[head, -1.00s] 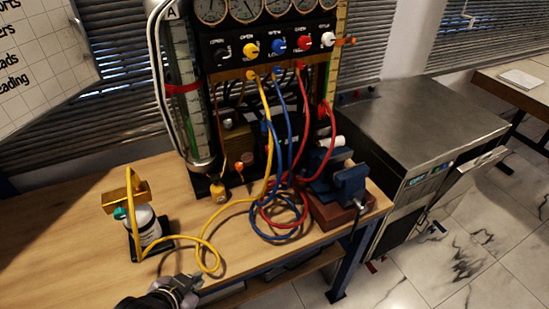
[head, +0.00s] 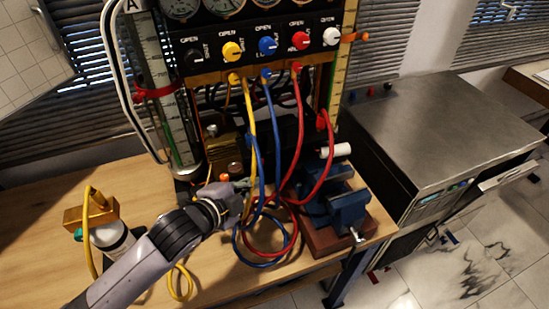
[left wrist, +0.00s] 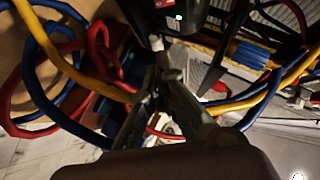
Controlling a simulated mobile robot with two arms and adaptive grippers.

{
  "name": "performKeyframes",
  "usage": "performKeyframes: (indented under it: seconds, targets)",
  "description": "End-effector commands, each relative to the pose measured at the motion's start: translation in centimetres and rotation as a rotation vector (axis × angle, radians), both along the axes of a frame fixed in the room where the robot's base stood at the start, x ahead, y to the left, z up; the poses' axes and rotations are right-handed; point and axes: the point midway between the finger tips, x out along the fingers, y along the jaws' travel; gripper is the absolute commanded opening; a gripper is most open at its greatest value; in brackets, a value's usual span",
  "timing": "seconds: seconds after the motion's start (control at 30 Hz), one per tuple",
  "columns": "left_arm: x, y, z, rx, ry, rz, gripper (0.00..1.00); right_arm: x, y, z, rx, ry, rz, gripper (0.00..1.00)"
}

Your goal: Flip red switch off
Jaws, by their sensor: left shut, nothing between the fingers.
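A red knob (head: 299,42) sits on the black gauge panel, between a blue and a white knob, its white pointer tilted. No separate red switch can be made out; the dark unit (head: 275,133) behind the hoses is largely hidden. My left gripper (head: 243,186) is low in front of the rig, beside the yellow and blue hoses, well below the red knob. My right gripper is not in view.
Yellow, blue and red hoses (head: 299,160) hang from the panel and coil on the bench (head: 150,180). A blue vise (head: 345,207) stands to the right. A bottle with a brass block (head: 92,216) is at left. A metal cabinet (head: 440,115) stands beyond the bench.

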Motion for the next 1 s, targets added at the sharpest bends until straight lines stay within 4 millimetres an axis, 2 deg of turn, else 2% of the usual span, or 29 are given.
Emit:
performKeyframes:
  seconds: [0.07, 0.23, 0.37, 0.47, 0.73, 0.93, 1.0]
  targets:
    - [0.0, 0.0, 0.0, 0.001, 0.000, -0.001, 0.00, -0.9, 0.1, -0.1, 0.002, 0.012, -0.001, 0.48]
    - [0.0, 0.0, 0.0, 0.000, 0.002, 0.001, 0.00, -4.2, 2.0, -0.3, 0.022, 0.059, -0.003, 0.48]
    - [0.3, -0.1, -0.2, 0.000, 0.002, 0.002, 0.00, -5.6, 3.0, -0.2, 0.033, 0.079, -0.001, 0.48]
    - [1.1, -0.6, -0.6, 0.000, 0.004, 0.003, 0.00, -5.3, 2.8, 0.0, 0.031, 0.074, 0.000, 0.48]
    - [5.0, -3.2, -2.6, -0.002, 0.003, 0.003, 0.00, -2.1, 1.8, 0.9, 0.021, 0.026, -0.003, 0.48]
    - [7.8, -5.1, -4.2, -0.001, 0.004, 0.002, 0.00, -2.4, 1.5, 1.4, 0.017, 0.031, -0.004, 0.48]
    - [8.6, -4.6, -5.0, 0.004, 0.004, 0.004, 0.00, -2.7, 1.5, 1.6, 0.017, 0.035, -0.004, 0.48]
